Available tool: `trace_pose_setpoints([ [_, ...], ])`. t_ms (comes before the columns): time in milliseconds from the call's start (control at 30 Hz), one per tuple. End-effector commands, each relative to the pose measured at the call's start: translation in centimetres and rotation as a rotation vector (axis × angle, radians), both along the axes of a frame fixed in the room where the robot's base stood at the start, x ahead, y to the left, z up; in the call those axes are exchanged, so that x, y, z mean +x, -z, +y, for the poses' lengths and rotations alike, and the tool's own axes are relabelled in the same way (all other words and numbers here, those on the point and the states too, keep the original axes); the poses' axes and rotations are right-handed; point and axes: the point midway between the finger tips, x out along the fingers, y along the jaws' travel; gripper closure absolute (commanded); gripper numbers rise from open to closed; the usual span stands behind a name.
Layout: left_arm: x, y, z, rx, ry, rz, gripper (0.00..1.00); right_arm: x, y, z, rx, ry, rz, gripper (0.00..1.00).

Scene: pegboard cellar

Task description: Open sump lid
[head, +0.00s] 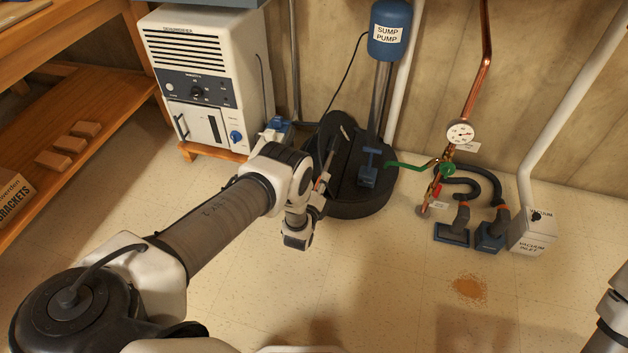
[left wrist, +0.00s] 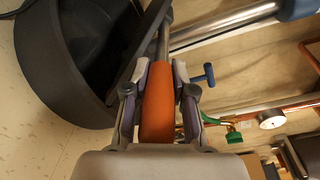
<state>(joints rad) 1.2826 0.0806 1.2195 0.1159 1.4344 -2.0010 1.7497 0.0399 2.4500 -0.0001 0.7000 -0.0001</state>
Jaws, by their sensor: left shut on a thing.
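The black sump basin (head: 358,210) stands on the floor below the pump. A black lid half (head: 330,135) appears tilted up at its left back side, and the dark inside of the basin (left wrist: 70,95) shows in the left wrist view. My left gripper (head: 322,188) is at the basin's left front. It is shut on an orange grip (left wrist: 158,105) with a grey metal bar beyond it. A dark lid edge runs beside the bar; how they join is hidden. My right gripper is out of view.
The blue sump pump (head: 389,30) rises behind the basin, with a blue T-handle (head: 369,165) on the right part. A dehumidifier (head: 205,80) stands back left. Copper pipe, gauge (head: 460,133) and vacuum inlet (head: 534,231) are right. The front floor is mostly clear.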

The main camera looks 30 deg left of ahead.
Motion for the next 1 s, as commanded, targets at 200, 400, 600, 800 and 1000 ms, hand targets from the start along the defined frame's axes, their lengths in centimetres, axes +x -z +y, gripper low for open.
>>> trace_pose_setpoints([
  [200, 0.4, -0.5, -2.3, 0.185, 0.003, 0.047, 1.0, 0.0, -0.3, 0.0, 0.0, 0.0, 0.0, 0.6],
  [400, 0.8, -0.6, -4.1, 0.177, 0.002, 0.045, 1.0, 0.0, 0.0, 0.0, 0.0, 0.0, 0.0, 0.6],
  [600, 1.1, -0.5, -5.4, 0.176, 0.002, 0.046, 1.0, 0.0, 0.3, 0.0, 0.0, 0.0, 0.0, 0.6],
  [800, 1.3, -0.4, -6.1, 0.176, 0.002, 0.045, 1.0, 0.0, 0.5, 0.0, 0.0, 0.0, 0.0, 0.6],
  [1000, 1.4, -0.4, -6.3, 0.176, 0.002, 0.046, 1.0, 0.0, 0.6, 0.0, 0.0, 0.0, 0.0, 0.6],
])
